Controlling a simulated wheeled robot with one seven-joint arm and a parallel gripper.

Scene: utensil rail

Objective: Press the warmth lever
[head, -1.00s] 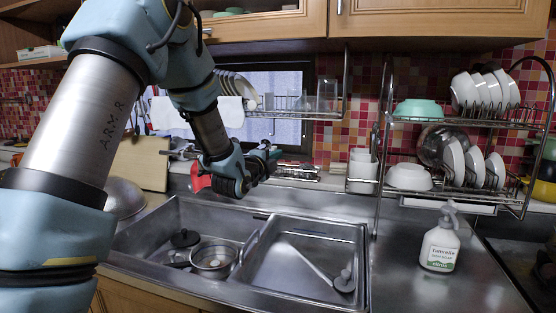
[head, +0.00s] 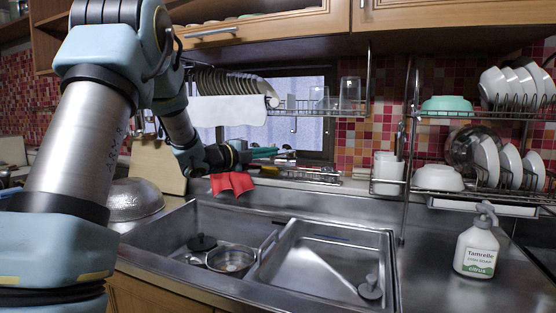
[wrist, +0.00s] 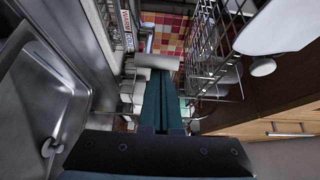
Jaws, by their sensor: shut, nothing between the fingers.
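My gripper (head: 265,152) is shut and empty, above the back edge of the sink and in front of the window. Its teal fingers point to the right in the head view. In the wrist view the fingers (wrist: 162,105) lie together, pointing toward a pale upright holder (wrist: 157,62) that appears sideways. A red cloth (head: 232,183) hangs just below my gripper in the head view. Whatever lies directly behind my gripper and wrist is hidden.
The steel sink (head: 345,235) holds a pot (head: 231,259). A soap bottle (head: 477,245) stands on the right counter. White cups (head: 388,172) and a dish rack (head: 408,140) stand at the right. A wire shelf (head: 318,111) hangs above my gripper. A metal bowl (head: 135,199) is at left.

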